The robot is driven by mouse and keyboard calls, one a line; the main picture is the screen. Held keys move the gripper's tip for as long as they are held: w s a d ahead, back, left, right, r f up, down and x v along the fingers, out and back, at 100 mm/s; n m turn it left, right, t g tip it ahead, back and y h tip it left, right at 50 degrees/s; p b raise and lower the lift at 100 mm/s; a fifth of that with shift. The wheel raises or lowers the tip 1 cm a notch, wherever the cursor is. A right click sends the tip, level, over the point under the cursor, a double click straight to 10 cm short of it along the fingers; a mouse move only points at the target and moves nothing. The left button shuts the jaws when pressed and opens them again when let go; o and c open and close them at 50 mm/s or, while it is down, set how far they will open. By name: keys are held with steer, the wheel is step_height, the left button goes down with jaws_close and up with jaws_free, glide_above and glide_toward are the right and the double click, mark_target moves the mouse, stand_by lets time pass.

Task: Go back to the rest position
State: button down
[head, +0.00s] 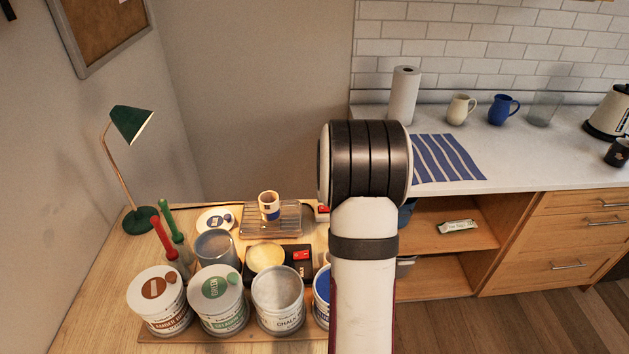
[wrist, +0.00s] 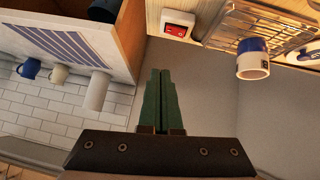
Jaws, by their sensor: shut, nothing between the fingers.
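My gripper (wrist: 161,76) shows in the wrist view as two green fingers pressed together, with nothing between them. It points over the gap between the wooden table and the white counter, clear of objects. In the head view my arm stands in the middle and hides the gripper and part of the table's right side.
The wooden table (head: 95,318) holds several paint tubs, such as the green-labelled tub (head: 218,302), a wire rack (head: 285,222) with a blue-and-cream cup (head: 269,206), and a green lamp (head: 131,124). The counter (head: 510,155) holds jugs, a paper roll (head: 403,94) and a striped cloth (head: 447,158).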

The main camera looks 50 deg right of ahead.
steer(key=w+a+r+n+y, duration=0.1)
steer(key=a+r+y, duration=0.1)
steer(key=a, duration=0.5)
steer(key=w+a+r+y, duration=0.1)
steer(key=w+a+r, duration=0.1)
steer(key=a, duration=0.5)
steer(key=s+a+r+n+g+y, duration=0.1)
steer(key=s+a+y, duration=0.15)
steer(key=a, duration=0.55)
steer(key=s+a+r+y, duration=0.1)
steer(key=s+a+r, duration=0.15)
steer(key=a, duration=0.65)
steer(key=s+a+g+y, duration=0.1)
steer(key=s+a+g, duration=0.1)
steer(key=s+a, duration=0.4)
steer(key=s+a+g+y, duration=0.1)
steer(key=s+a, duration=0.6)
steer(key=s, duration=0.7)
steer(key=shift+n+g, duration=0.4)
steer(key=shift+g, duration=0.5)
steer(key=shift+s+a, duration=0.1)
